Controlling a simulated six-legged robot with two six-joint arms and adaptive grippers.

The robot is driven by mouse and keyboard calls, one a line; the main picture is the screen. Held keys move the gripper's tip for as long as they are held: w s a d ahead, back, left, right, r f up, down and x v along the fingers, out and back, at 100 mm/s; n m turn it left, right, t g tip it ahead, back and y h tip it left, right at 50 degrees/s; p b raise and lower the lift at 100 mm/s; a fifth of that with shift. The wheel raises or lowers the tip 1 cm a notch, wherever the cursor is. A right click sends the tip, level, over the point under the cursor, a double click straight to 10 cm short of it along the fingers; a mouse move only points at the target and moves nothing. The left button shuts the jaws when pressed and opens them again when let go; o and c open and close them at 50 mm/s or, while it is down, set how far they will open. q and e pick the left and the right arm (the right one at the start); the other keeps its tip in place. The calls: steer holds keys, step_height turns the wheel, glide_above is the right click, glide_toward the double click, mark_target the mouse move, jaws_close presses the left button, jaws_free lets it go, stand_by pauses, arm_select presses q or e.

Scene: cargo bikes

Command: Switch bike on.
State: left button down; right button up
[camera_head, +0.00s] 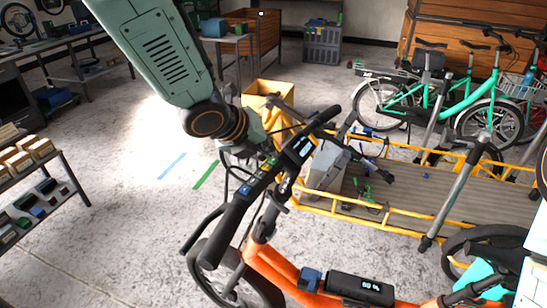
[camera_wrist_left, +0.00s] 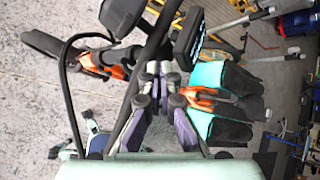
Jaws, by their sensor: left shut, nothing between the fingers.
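The orange cargo bike (camera_head: 272,262) stands in the front middle of the head view. Its black handlebar (camera_head: 232,208) carries a lit display (camera_head: 299,148) and a small control with a blue part (camera_head: 244,189). A battery box (camera_head: 362,287) on the frame has a screen reading what looks like 69 %. My left gripper (camera_head: 256,154) is close to the handlebar, partly hidden by it and its cables. In the left wrist view its fingers (camera_wrist_left: 160,72) are shut and empty beside the handlebar and display (camera_wrist_left: 188,40). I cannot tell whether they touch. My right gripper is not in view.
A yellow-railed cargo bed (camera_head: 405,195) lies to the right, with a grey object (camera_head: 327,167) at its near end. A green bike (camera_head: 440,92) stands behind it. Shelves (camera_head: 40,190) stand at the left. The floor between is mostly clear.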

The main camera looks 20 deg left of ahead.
arm_select(q)
step_height(320, 180, up, 2)
steer(key=shift+w+r+p, duration=0.1)
steer(key=shift+w+p, duration=0.05)
steer(key=shift+p, duration=0.75)
step_height(320, 180, up, 3)
steer(key=shift+f+p, duration=0.1)
steer(key=shift+p, duration=1.15)
steer(key=shift+r+p, duration=0.45)
steer(key=shift+r, duration=0.05)
